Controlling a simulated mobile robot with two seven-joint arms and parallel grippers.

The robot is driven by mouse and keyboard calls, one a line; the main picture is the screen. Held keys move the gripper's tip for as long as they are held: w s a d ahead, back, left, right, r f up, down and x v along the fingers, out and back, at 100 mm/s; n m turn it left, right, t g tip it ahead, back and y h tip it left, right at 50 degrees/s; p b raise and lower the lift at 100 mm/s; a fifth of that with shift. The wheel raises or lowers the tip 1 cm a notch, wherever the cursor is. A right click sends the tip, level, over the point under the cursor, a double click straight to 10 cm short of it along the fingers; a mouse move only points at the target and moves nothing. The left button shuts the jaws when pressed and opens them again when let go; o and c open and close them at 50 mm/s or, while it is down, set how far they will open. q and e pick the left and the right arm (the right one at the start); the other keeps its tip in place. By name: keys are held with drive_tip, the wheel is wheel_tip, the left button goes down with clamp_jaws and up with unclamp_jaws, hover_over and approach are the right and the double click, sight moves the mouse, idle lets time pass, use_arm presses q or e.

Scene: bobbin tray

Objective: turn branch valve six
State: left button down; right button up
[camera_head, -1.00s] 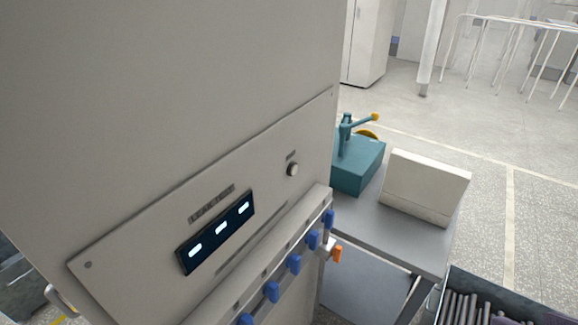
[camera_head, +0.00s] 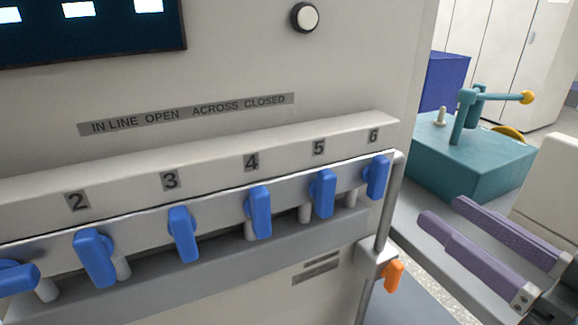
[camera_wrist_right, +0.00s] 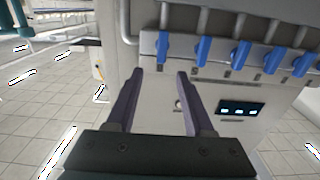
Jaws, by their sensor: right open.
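Branch valve six (camera_head: 377,177) is a blue lever handle under the label 6, at the right end of the white manifold rail. It stands close to upright. In the right wrist view, which looks inverted, it is the leftmost blue handle (camera_wrist_right: 163,46). My right gripper (camera_head: 442,210) has two purple fingers, open and empty, to the right of valve six and apart from it in the head view. In the right wrist view, the open fingertips (camera_wrist_right: 160,74) point toward valve six with a gap between. My left gripper is not in view.
Blue handles 5 (camera_head: 322,194), 4 (camera_head: 258,212), 3 (camera_head: 183,234) and 2 (camera_head: 95,257) line the rail. The leftmost handle (camera_head: 18,276) lies sideways. An orange handle (camera_head: 394,276) sits below valve six. A teal press (camera_head: 470,165) stands on the bench at right.

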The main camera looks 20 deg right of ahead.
sight(385, 172)
drive_tip(key=w, duration=0.6)
drive_tip(key=w+a, duration=0.1)
drive_tip(key=w, duration=0.2)
drive_tip(key=shift+w+r+p, duration=0.1)
drive_tip(key=shift+w+p, duration=0.25)
drive_tip(key=shift+w, duration=0.05)
drive_tip(key=shift+c, duration=0.3)
clamp_jaws()
